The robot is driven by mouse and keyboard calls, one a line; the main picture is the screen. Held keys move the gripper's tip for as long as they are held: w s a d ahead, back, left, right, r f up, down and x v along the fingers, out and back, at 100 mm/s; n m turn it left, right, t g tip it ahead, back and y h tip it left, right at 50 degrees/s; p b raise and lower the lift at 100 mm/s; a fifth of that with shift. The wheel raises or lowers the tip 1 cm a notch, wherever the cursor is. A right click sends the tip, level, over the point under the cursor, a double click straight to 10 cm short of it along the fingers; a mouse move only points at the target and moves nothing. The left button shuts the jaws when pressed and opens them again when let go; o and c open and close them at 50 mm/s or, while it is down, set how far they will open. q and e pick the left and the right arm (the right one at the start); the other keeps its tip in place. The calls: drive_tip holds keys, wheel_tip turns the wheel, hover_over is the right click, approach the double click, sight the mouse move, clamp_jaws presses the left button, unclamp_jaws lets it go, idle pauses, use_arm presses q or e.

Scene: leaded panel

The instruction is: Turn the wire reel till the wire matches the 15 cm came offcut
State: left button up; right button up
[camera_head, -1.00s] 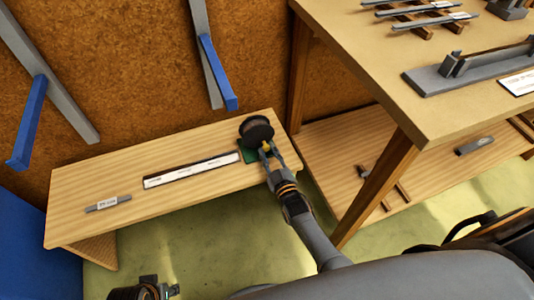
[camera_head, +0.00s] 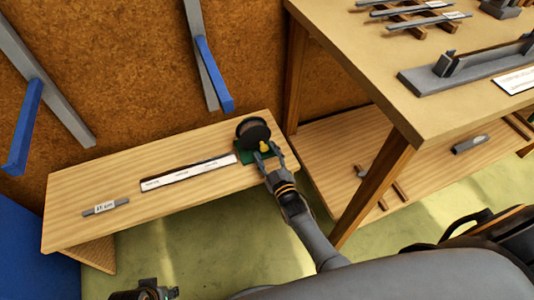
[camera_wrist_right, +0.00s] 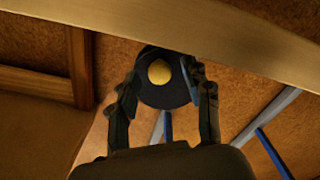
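The wire reel (camera_head: 251,131), a dark spool on a green base (camera_head: 243,157), stands at the right end of the low wooden bench. Its yellow knob (camera_head: 264,146) faces my right gripper (camera_head: 267,154). The right gripper is open, its fingers spread just short of the knob; the wrist view shows the knob (camera_wrist_right: 159,71) between and beyond them. The grey came offcut (camera_head: 106,207), with a white length label, lies at the bench's left end. A white marked strip (camera_head: 188,173) lies between offcut and reel. I cannot make out the wire clearly. My left gripper (camera_head: 150,291) is low at the bottom edge, its fingers unclear.
The low bench (camera_head: 90,190) is otherwise clear. A taller table (camera_head: 370,50) with grey strips and a metal fixture stands right, with a lower shelf (camera_head: 340,135) under it. Blue-and-grey brackets (camera_head: 218,75) lean along the brown wall.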

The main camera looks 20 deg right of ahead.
use_arm(q)
drive_tip(key=shift+w+r, duration=0.1)
use_arm(e)
drive_tip(key=shift+s, duration=0.1)
drive_tip(key=s, duration=1.1)
drive_tip(key=shift+s+d, duration=0.2)
drive_tip(key=shift+s, duration=0.2)
use_arm(q)
drive_tip(key=s+a+f+g+p, duration=0.1)
drive_tip(key=s+f+p, duration=0.7)
drive_tip(key=p, duration=0.4)
drive_tip(key=s+a+f+g+p, duration=0.1)
drive_tip(key=s+a+f+p, duration=0.1)
drive_tip(key=s+p, duration=0.5)
drive_tip(key=s, duration=0.5)
drive_tip(key=shift+a+f, duration=0.2)
drive_tip(key=shift+f, duration=0.15)
use_arm(e)
drive_tip(key=s+d+f+m+g, duration=0.1)
drive_tip(key=s+f+g, duration=0.4)
drive_tip(key=s, duration=0.7)
drive_tip(key=s+d+f+m+g, duration=0.1)
drive_tip(key=s+f+g, duration=0.4)
drive_tip(key=s, duration=0.8)
drive_tip(key=s+d+f+m+g, duration=0.2)
drive_tip(key=s+f+g, duration=0.3)
drive_tip(key=s, duration=0.7)
drive_tip(key=shift+s+g+h, duration=0.3)
drive_tip(key=shift+s+g, duration=0.05)
drive_tip(key=shift+g, duration=0.65)
